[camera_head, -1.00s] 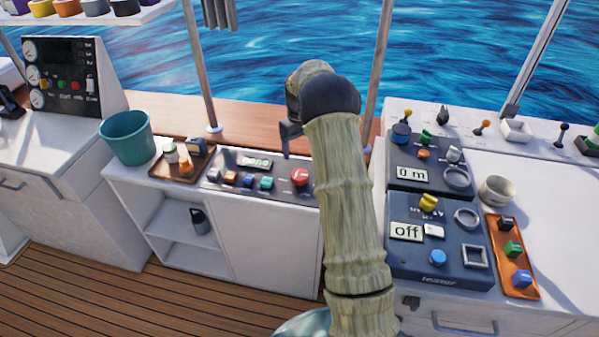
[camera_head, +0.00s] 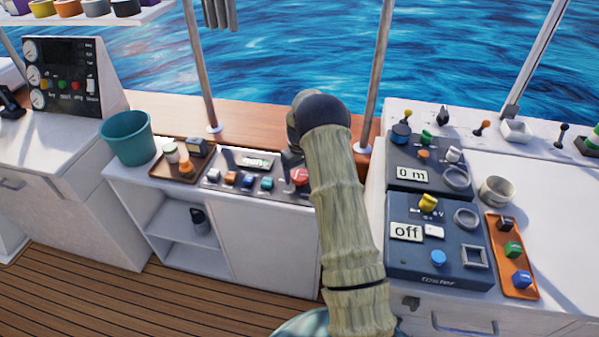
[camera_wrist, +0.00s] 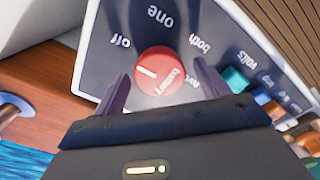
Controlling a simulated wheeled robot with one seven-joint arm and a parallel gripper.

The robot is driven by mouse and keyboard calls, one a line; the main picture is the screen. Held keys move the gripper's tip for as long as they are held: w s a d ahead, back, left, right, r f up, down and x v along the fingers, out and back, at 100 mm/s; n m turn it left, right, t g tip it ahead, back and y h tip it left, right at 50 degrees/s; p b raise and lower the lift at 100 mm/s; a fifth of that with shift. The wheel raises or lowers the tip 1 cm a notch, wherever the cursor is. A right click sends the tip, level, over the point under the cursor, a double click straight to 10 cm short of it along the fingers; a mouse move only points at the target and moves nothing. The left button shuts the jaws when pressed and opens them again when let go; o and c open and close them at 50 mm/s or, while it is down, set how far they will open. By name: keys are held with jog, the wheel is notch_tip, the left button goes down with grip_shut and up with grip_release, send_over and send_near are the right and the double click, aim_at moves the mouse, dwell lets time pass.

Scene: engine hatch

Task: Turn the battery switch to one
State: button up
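The battery switch is a round red knob (camera_wrist: 160,68) on a dark panel (camera_wrist: 100,45) in the wrist view. My gripper (camera_wrist: 161,73) is open, with one finger on each side of the knob's lower part. I cannot tell whether the fingers touch it. In the head view the red knob (camera_head: 299,176) shows at the panel's right end, partly covered by my arm; my fingers are hidden there.
Several coloured rocker switches (camera_wrist: 265,95) and a volts label lie right of the knob in the wrist view. In the head view, a wooden tray (camera_head: 180,170) and a teal bucket (camera_head: 127,140) stand left of the panel. A pole (camera_head: 376,75) rises right of my arm.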

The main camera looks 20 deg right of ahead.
jog(key=c, duration=0.9)
jog(key=shift+m, duration=0.3)
jog(key=m+p, duration=0.1)
jog(key=m, duration=0.4)
jog(key=shift+r, duration=0.1)
jog(key=m+p, duration=0.1)
jog(key=m, duration=0.5)
jog(key=shift+w, duration=0.1)
jog(key=o, duration=1)
